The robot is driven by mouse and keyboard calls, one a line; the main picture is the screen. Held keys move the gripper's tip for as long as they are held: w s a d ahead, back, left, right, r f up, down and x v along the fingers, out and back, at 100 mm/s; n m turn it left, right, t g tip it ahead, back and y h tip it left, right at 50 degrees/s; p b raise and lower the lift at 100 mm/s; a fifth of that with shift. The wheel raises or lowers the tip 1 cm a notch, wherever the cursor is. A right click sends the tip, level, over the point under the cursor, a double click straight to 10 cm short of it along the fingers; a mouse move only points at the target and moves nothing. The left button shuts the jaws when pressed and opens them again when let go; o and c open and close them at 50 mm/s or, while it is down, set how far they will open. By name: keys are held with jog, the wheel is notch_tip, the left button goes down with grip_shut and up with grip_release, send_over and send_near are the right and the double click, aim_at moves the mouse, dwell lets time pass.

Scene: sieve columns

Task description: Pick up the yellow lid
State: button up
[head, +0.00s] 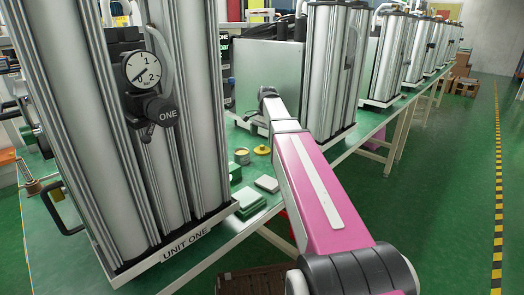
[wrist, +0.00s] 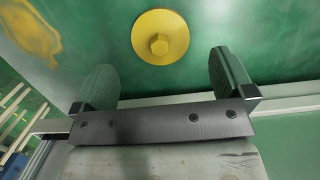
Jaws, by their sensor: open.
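The yellow lid (head: 262,150) lies on the green bench top, just left of my pink arm in the head view. In the wrist view the yellow lid (wrist: 160,37) is a round disc with a raised hexagonal knob in its middle. My gripper (wrist: 165,80) is open, its two dark fingers wide apart. The lid shows ahead of the gap between the fingers, and nothing is between them. In the head view my gripper's fingers are hidden behind my arm. A small open yellow tin (head: 241,156) stands just left of the lid.
The tall metal column unit marked UNIT ONE (head: 165,130) stands at the left, with another column unit (head: 330,75) behind my arm. Green and white boxes (head: 248,203) lie near the bench's front edge. Bare bench shows around the lid.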

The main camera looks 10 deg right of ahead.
aim_at(262, 146)
jog(key=shift+s+a+f, duration=0.15)
jog(key=shift+f, duration=2.55)
jog(key=c, duration=0.8)
